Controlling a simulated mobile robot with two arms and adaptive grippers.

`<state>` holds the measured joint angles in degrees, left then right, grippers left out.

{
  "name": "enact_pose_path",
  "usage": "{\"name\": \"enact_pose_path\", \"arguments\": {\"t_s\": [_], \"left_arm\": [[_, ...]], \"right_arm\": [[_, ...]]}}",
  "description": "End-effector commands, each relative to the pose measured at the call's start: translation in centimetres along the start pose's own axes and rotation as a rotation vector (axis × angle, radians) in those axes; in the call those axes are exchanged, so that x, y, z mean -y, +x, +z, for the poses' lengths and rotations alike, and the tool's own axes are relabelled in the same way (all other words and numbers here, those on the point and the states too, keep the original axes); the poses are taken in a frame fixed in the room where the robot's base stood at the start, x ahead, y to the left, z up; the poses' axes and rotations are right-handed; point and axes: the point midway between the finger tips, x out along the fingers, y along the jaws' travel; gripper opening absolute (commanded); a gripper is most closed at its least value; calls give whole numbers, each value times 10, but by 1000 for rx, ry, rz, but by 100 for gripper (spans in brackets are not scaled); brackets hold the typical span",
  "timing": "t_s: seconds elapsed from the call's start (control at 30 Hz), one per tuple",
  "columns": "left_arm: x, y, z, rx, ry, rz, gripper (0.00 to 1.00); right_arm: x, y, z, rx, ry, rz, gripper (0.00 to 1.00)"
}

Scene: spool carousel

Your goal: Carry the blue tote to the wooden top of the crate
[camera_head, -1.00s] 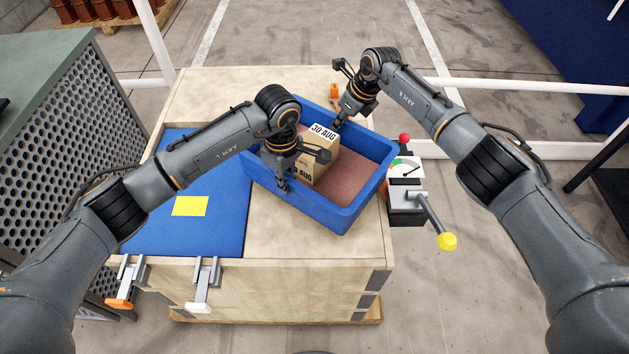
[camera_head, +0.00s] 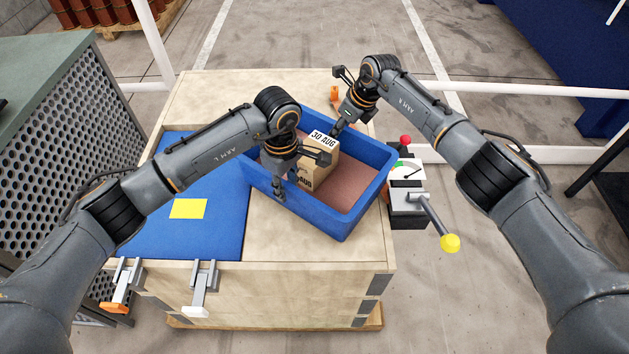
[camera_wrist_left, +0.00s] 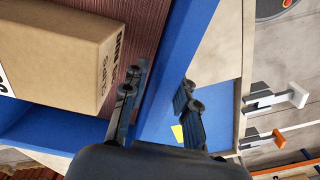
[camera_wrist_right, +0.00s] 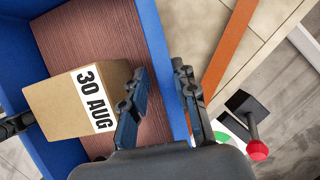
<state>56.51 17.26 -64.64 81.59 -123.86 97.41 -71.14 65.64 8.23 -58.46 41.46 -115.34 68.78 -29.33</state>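The blue tote (camera_head: 335,220) is over the right part of the crate's wooden top (camera_head: 275,240), turned at an angle. I cannot tell whether its bottom touches the wood. Inside it, a cardboard box marked "30 AUG" (camera_head: 318,157) leans on a reddish-brown floor. My left gripper (camera_head: 280,193) is shut on the tote's near-left wall, one finger inside and one outside, as the left wrist view (camera_wrist_left: 163,85) shows. My right gripper (camera_head: 338,128) is shut on the far-right wall the same way; it also shows in the right wrist view (camera_wrist_right: 160,75).
A blue mat (camera_head: 215,235) with a yellow patch (camera_head: 188,209) covers the crate top's left part. Clamps (camera_head: 203,285) hang on the front edge. A lever with a yellow knob (camera_head: 450,243) stands off the right side. A perforated cabinet (camera_head: 70,150) is at left.

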Motion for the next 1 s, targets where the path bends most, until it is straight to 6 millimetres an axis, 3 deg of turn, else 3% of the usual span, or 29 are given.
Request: {"name": "enact_pose_path", "arguments": {"t_s": [0.3,0.5,0.77,1.0], "left_arm": [[0,-68,0,-4,2,5,28],[1,-99,0,-3,1,3,28],[1,-111,1,-1,1,1,28],[1,-110,1,-1,1,1,28]], "right_arm": [[0,0,0,0,0,0,28],[0,0,0,0,0,0,28],[1,-8,0,2,0,-2,28],[2,-48,1,4,-2,-5,28]]}}
